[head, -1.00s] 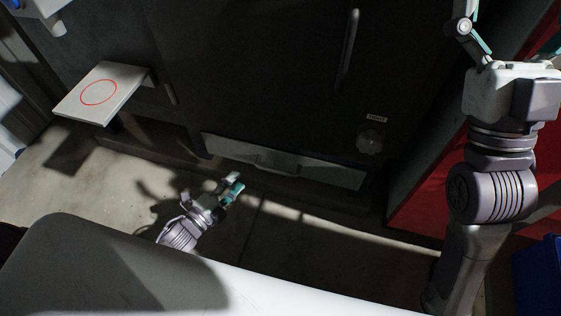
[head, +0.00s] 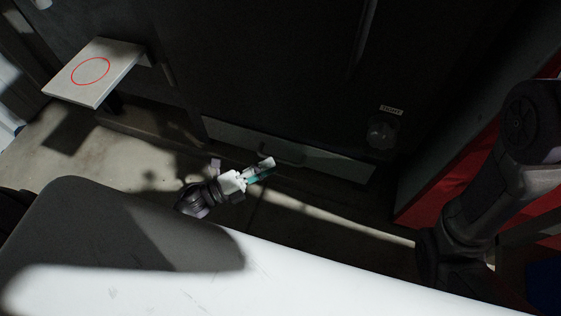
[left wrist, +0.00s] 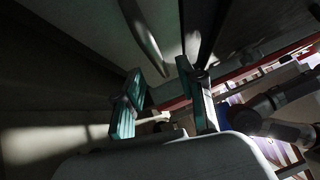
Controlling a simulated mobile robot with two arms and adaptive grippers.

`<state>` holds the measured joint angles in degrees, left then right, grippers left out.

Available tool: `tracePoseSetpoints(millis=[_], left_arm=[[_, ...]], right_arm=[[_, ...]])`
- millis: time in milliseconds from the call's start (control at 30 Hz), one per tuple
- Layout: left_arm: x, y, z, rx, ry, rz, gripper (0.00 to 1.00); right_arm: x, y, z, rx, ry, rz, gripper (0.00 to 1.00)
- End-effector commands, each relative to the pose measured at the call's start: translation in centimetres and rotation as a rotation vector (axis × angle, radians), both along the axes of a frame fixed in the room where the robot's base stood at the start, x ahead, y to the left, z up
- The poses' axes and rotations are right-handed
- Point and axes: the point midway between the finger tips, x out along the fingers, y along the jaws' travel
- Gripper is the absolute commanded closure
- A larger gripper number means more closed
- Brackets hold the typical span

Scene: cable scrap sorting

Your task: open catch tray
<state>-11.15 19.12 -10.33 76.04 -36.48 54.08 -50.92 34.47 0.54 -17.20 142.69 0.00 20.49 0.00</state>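The catch tray (head: 335,164) is a pale, low front panel at the foot of a dark cabinet in the head view. Its bar handle (head: 289,154) is near the panel's middle. My left gripper (head: 268,169) is just in front of the panel, below and slightly left of the handle. In the left wrist view its two teal-padded fingers (left wrist: 166,92) stand apart with nothing between them. A curved bar that looks like the handle (left wrist: 143,38) lies beyond the fingertips, apart from them. The tray front looks closed. My right gripper is outside the view.
A pale shelf (head: 118,62) with a red circle juts out at the left. A labelled round knob (head: 381,134) is on the cabinet, right of the tray. A red panel (head: 432,202) stands at the right. Bare floor (head: 140,150) lies in front of the cabinet.

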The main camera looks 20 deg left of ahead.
Motion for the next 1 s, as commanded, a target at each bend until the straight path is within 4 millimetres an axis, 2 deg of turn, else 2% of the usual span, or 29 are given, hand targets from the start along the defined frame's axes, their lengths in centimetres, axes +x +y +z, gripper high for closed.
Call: tracePoseSetpoints(millis=[100, 233, 633, 867, 1000], left_arm=[[1.4, -1.5, 0.1, -0.001, -0.003, 0.0, 0.61], [2.4, -2.6, 0.4, -0.001, -0.001, 0.0, 0.61], [2.9, -3.1, 0.6, 0.0, 0.001, 0.001, 0.61], [2.9, -3.1, 0.6, 0.0, 0.001, 0.001, 0.97], [2.9, -3.1, 0.6, 0.0, 0.001, 0.001, 1.0]], right_arm=[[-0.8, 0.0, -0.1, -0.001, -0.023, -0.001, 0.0], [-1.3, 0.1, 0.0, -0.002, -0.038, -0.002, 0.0], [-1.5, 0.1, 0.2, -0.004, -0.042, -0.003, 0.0], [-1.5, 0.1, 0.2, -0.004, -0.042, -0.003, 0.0], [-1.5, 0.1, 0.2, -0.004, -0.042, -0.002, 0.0]])
